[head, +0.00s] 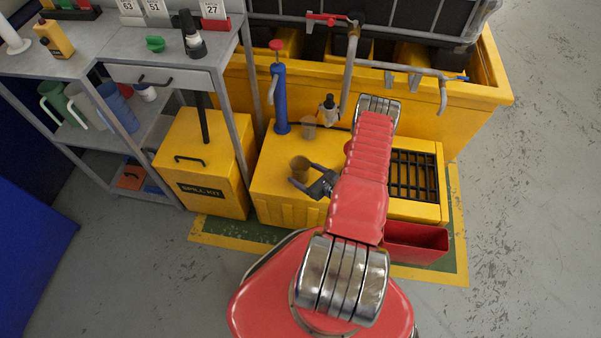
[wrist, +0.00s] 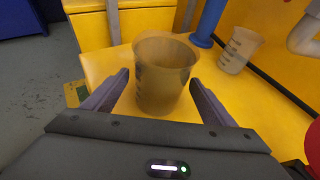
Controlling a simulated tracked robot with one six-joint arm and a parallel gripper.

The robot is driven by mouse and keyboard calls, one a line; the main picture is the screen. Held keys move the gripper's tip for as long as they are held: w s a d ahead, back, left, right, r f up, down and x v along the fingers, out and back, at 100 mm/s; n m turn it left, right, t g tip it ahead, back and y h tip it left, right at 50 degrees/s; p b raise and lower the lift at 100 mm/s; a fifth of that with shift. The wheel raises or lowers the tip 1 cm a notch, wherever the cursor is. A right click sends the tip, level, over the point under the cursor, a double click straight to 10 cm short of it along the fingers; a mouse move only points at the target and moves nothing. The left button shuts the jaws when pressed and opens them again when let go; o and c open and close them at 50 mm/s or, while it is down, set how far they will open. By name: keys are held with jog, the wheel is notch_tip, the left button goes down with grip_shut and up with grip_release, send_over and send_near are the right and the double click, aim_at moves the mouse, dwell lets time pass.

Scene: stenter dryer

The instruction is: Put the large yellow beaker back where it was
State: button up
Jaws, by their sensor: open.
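A translucent yellow-brown beaker (head: 299,166) stands upright on top of the yellow platform (head: 275,185), near its left front part. In the wrist view the same beaker (wrist: 163,75) has dark graduation marks. My gripper (head: 306,177) is open, with one finger on each side of this beaker; in the wrist view the gripper (wrist: 159,80) shows gaps between the fingers and the beaker's wall. A second, paler and smaller-looking beaker (head: 309,127) stands farther back; it also shows in the wrist view (wrist: 240,50).
A black grate (head: 413,175) lies at the right. The yellow spill kit box (head: 205,165) and grey shelving (head: 150,75) are to the left. A pipe with taps crosses above the back.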

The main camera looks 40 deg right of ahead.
jog(key=v, duration=1)
jog(key=shift+w+r, duration=0.1)
dwell(0.6)
